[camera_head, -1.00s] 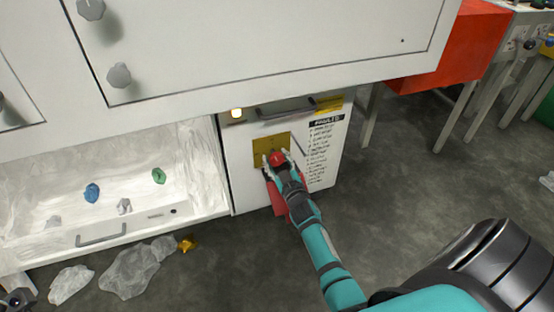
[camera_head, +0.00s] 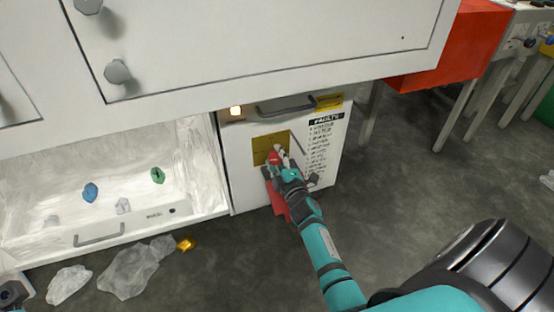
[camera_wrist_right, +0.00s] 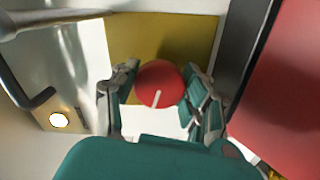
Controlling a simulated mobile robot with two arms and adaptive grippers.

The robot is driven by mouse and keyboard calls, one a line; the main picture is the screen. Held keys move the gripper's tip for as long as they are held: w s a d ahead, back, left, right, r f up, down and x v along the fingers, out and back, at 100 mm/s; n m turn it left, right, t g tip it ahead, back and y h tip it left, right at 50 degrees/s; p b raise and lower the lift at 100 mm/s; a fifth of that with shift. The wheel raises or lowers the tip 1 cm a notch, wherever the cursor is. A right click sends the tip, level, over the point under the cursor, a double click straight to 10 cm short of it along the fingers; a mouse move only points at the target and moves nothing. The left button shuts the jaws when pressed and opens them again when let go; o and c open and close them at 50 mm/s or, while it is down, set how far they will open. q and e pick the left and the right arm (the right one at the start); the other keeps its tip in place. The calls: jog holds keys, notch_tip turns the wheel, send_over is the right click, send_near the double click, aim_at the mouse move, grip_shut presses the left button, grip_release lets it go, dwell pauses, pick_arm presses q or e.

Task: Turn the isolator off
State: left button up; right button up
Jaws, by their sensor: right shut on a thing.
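The isolator has a round red knob (camera_head: 273,157) on a yellow plate (camera_head: 262,145), low on a white cabinet panel. In the right wrist view, the red knob (camera_wrist_right: 160,84) carries a short white line pointing down and slightly left. My right gripper (camera_head: 276,155) is shut on the knob, with its fingers on opposite sides (camera_wrist_right: 158,92); they partly cover the knob in the head view. A dark piece at the lower left corner seems to be my left gripper (camera_head: 12,293); its fingers cannot be made out.
A lit lamp (camera_head: 236,111) and a grey handle (camera_head: 286,105) sit above the plate. A fault list (camera_head: 322,150) is to its right. A red panel (camera_head: 279,204) hangs just below. An open white drawer (camera_head: 190,218) stands left, with crumpled plastic (camera_head: 135,265) on the floor.

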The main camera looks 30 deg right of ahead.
jog(key=shift+n, duration=1.4)
jog(key=shift+n+b, duration=0.3)
jog(key=o, duration=1.2)
jog(key=shift+v, duration=6.05)
